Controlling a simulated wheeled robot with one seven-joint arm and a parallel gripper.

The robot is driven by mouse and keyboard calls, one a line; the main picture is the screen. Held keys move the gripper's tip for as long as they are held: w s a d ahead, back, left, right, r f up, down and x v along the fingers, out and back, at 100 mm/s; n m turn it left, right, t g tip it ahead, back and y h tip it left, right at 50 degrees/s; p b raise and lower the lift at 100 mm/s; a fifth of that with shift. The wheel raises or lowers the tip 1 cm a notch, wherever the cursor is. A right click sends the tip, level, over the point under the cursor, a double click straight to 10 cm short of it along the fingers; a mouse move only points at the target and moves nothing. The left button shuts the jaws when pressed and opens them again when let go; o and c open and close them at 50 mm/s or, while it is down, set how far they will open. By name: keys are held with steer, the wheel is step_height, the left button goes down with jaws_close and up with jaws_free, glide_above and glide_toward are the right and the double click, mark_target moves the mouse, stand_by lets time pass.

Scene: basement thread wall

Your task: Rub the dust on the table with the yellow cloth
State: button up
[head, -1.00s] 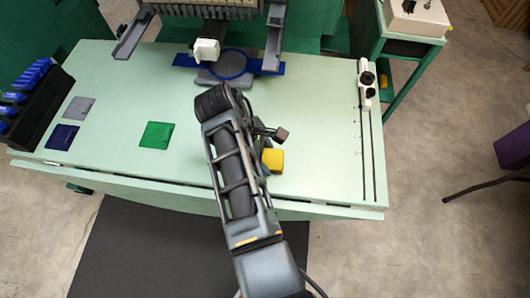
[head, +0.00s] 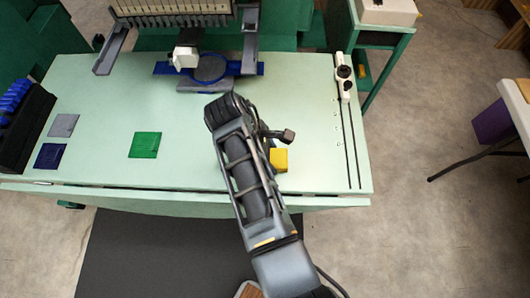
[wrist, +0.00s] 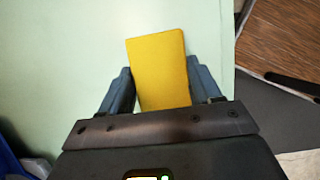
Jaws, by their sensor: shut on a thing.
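The yellow cloth (head: 279,159) looks like a small folded block. It is at the right part of the pale green table (head: 315,165), near its front edge. In the wrist view the cloth (wrist: 160,70) sits between the two fingers of my gripper (wrist: 162,88), which is shut on it. The cloth appears low at the tabletop, but I cannot tell whether it touches. In the head view my arm hides most of my gripper. I cannot make out any dust on the visible tabletop.
A green square (head: 145,145), a grey square (head: 63,125) and a dark blue square (head: 49,156) lie on the left. A black rack (head: 25,130) stands at the left edge. An embroidery machine (head: 185,55) stands at the back. A rail (head: 348,125) runs along the right side.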

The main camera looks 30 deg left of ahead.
mark_target(297, 164)
steer(key=shift+w+d+f, duration=0.1)
steer(key=shift+w+d, duration=0.4)
steer(key=shift+d, duration=0.45)
steer(key=shift+w+d+r, duration=0.1)
steer(key=shift+w+d, duration=0.45)
steer(key=shift+d, duration=0.4)
steer(key=shift+w+d+f, duration=0.1)
steer(key=shift+w+d, duration=0.4)
steer(key=shift+d, duration=0.45)
steer(key=shift+f, duration=0.1)
steer(key=shift+s+a, duration=0.1)
